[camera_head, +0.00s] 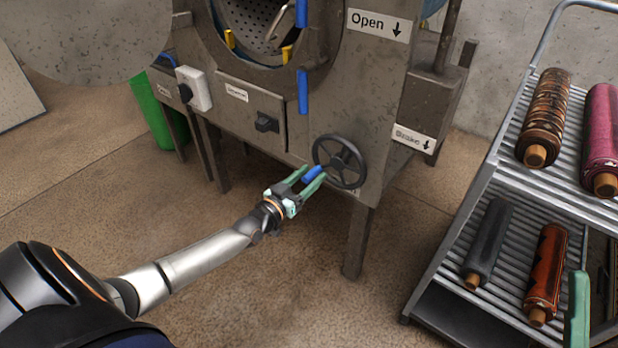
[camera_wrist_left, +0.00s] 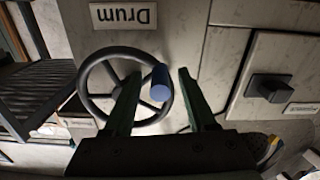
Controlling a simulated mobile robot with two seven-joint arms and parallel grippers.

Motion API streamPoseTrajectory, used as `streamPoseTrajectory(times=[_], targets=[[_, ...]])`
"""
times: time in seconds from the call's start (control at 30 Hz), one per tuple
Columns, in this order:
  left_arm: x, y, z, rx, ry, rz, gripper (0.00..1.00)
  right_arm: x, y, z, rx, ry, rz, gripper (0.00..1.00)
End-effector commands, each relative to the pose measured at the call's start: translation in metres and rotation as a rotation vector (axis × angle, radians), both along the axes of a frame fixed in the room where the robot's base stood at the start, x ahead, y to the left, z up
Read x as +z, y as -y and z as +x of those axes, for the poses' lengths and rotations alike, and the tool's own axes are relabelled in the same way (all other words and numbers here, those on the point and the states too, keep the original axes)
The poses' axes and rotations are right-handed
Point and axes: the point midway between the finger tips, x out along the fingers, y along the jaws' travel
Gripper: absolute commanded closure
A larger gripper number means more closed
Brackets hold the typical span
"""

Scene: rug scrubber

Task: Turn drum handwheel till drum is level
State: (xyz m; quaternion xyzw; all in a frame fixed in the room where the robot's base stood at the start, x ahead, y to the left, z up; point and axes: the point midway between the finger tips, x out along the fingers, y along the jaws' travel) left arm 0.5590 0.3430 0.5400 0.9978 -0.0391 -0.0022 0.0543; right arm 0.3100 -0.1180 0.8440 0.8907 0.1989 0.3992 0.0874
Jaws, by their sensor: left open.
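The black drum handwheel (camera_head: 353,158) is on the machine's front panel, with a blue crank handle (camera_head: 312,174) on its left side. My left gripper (camera_head: 314,172) is open, its green fingers on either side of the blue handle. In the left wrist view, the blue handle (camera_wrist_left: 160,83) stands between the two fingers, with the wheel (camera_wrist_left: 88,72) behind and a "Drum" label (camera_wrist_left: 124,16) above. No clear contact shows. The perforated drum (camera_head: 262,22) is partly cut off at the top; its level cannot be told. A green finger, apparently of my right gripper (camera_head: 578,312), shows at the lower right.
A metal rack (camera_head: 485,185) with several rolled rugs stands at the right. A switch panel (camera_head: 250,108) and a white switch box (camera_head: 194,88) are left of the wheel. A green bin (camera_head: 155,110) stands behind. Floor in front of the machine is clear.

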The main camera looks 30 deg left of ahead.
Motion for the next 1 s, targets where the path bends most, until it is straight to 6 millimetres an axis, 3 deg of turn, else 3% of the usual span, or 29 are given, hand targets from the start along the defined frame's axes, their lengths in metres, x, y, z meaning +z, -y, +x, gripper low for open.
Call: streamPoseTrajectory(times=[0.1,0.6,1.0], targets=[[0.0,0.0002,-0.0002,0.0,0.0,0.0,0.45,0.0,-0.0001,0.0,0.0,-0.001,0.0,0.5],[-0.0001,0.0001,-0.0004,0.0,0.0,-0.001,1.0,-0.0001,0.0,0.0002,-0.001,-0.003,0.003,0.5],[-0.0002,0.0001,-0.0005,0.0,0.0,0.0,1.0,-0.0001,0.0,0.0001,-0.001,-0.003,0.003,0.5]])
